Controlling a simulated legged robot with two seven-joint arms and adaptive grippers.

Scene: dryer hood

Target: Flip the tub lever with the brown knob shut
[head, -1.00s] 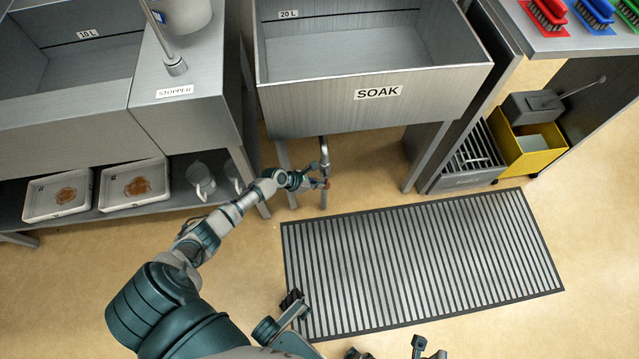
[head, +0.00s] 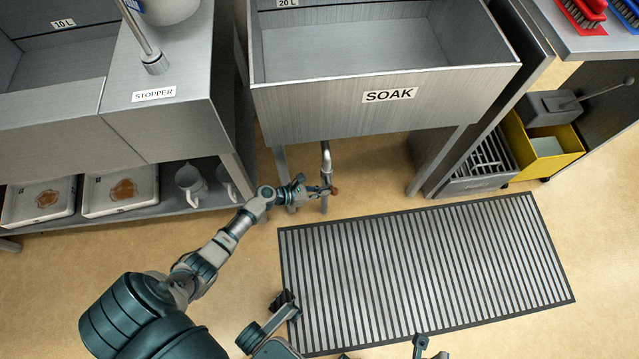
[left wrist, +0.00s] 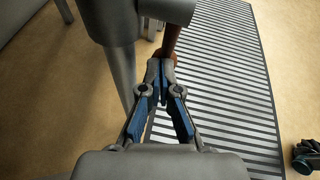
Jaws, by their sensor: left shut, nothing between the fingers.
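The SOAK tub (head: 330,112) has a bent metal drain pipe (head: 326,160) under its near side. The brown knob (head: 335,190) shows small beside this pipe, at the tips of my left gripper (head: 324,190). In the left wrist view a reddish-brown piece (left wrist: 172,40), likely the knob, stands just beyond the shut fingertips (left wrist: 160,75), partly hidden by them and by a grey cylinder (left wrist: 155,10). The fingers hold nothing. I cannot tell whether they touch the knob. The lever's arm and its angle are not clear.
A tub leg (head: 284,180) stands close to my left gripper, and another (head: 430,170) is farther right. A striped floor mat (head: 420,265) lies to the right. A shelf (head: 150,212) with trays and jugs is at left. A yellow bucket (head: 545,160) stands at right.

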